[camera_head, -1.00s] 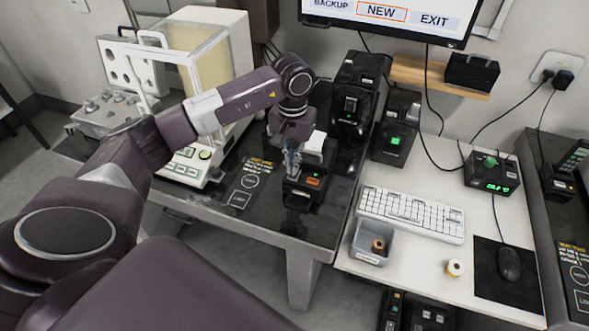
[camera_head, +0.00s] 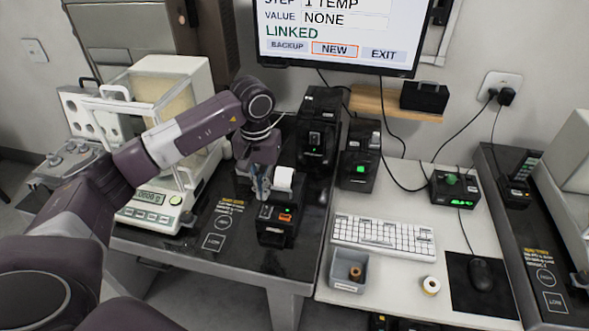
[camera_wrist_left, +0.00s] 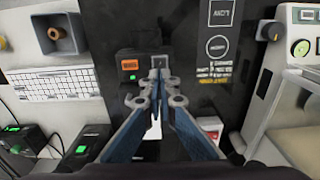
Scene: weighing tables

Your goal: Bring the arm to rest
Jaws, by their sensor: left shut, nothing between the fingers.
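My left arm comes in from the left over the weighing table (camera_head: 165,252). Its left gripper (camera_head: 261,193) is shut and empty, pointing down beside the small black label printer (camera_head: 277,228) with an orange button and white paper. In the left wrist view the blue fingers of the left gripper (camera_wrist_left: 158,88) meet at their tips above the dark tabletop, with the printer's orange button (camera_wrist_left: 129,64) beyond them. I cannot tell from the pictures whether the fingers touch the printer. My right gripper is not in view.
A white balance (camera_head: 165,110) with a glass chamber stands behind the arm. Black devices (camera_head: 318,130) stand at the back. A keyboard (camera_head: 383,236), grey bin (camera_head: 347,272), tape roll (camera_head: 431,286) and mouse (camera_head: 481,274) lie on the white table. A monitor (camera_head: 345,30) hangs above.

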